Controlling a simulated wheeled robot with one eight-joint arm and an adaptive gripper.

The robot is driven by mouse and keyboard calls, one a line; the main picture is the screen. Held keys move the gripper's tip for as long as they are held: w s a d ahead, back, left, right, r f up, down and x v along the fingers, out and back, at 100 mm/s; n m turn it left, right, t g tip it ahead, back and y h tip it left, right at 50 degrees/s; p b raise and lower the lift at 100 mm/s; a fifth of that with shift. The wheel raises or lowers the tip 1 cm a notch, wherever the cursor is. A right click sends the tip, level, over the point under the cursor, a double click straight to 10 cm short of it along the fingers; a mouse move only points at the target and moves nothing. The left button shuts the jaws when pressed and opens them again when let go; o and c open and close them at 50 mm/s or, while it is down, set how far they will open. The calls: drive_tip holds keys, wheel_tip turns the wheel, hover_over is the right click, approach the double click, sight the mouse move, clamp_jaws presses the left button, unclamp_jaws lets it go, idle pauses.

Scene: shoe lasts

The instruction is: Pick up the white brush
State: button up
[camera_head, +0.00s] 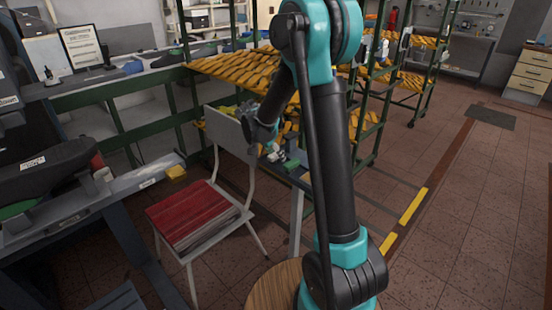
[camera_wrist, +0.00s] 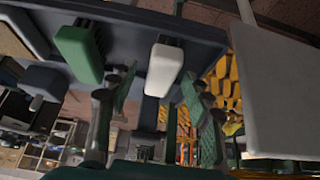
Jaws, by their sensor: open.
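The white brush (camera_wrist: 164,66) shows in the wrist view, a pale block with dark bristles at the edge of a dark grey tabletop (camera_wrist: 135,22). A green brush (camera_wrist: 80,52) is beside it on the left. My gripper (camera_wrist: 157,105) is open, with one textured finger on each side below the white brush. The brush appears between the fingers' lines but apart from them, and nothing is held. The brushes there are too small and partly hidden to tell apart.
A chair (camera_head: 235,130) with a red seat stands close to my gripper; its pale backrest (camera_wrist: 272,90) fills the right of the wrist view. A green rack with yellow shoe lasts (camera_head: 240,68) stands behind. A workbench (camera_head: 150,178) is at left. Floor at right is open.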

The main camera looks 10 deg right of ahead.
drive_tip(key=shift+w+d+f, duration=0.1)
drive_tip(key=shift+d+f, duration=0.05)
drive_tip(key=shift+f, duration=0.15)
drive_tip(key=shift+c, duration=0.2)
clamp_jaws()
drive_tip(key=shift+r, duration=0.15)
wheel_tip(320, 180, up, 20)
idle(0.5)
